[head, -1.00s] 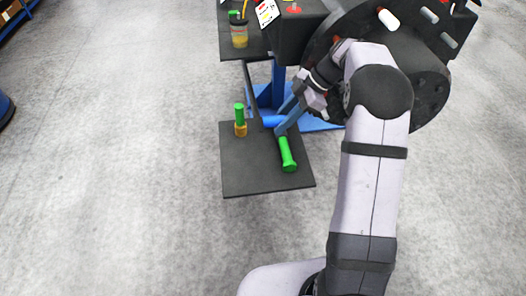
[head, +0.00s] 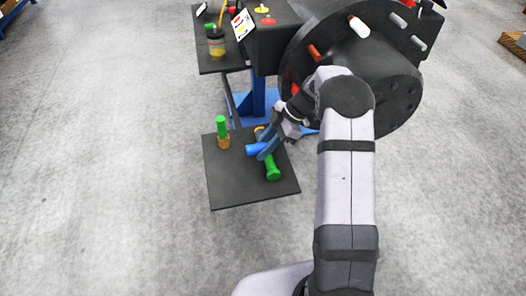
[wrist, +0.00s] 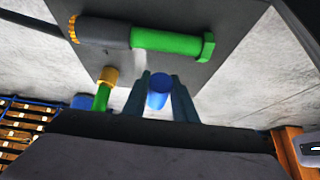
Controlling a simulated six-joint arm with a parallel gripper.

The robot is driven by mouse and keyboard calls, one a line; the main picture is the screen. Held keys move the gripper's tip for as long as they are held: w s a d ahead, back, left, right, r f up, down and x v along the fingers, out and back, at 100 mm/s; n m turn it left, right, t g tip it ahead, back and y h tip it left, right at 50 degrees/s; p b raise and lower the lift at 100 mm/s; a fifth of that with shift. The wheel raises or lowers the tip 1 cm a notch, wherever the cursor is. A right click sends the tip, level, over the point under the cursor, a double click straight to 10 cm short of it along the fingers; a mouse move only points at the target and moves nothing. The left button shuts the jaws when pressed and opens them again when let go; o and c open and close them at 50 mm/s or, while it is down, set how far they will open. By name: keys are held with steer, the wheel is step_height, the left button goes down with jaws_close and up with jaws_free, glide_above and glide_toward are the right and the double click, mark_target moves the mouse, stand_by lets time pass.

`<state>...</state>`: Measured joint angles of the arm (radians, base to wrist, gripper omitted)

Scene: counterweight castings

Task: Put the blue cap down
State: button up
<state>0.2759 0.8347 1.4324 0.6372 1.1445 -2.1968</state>
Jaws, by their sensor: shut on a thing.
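The blue cap (head: 256,149) is a short blue cylinder. I cannot tell whether the cap touches the tray (head: 240,192). My fingers partly cover the tool in the head view.
The upright green piece with a yellow collar (head: 222,130) stands left of the cap. The tray's front left is bare.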

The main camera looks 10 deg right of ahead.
step_height(320, 180, down, 3)
steer(key=shift+r+p, duration=0.2)
steer(key=shift+p, duration=0.1)
steer(key=shift+f+b, duration=0.6)
steer(key=shift+b, duration=0.25)
steer(key=o, duration=0.8)
steer(key=shift+r+p, duration=0.65)
steer(key=shift+p, duration=0.15)
steer(key=shift+b+v, duration=1.8)
steer(key=shift+v, duration=4.2)
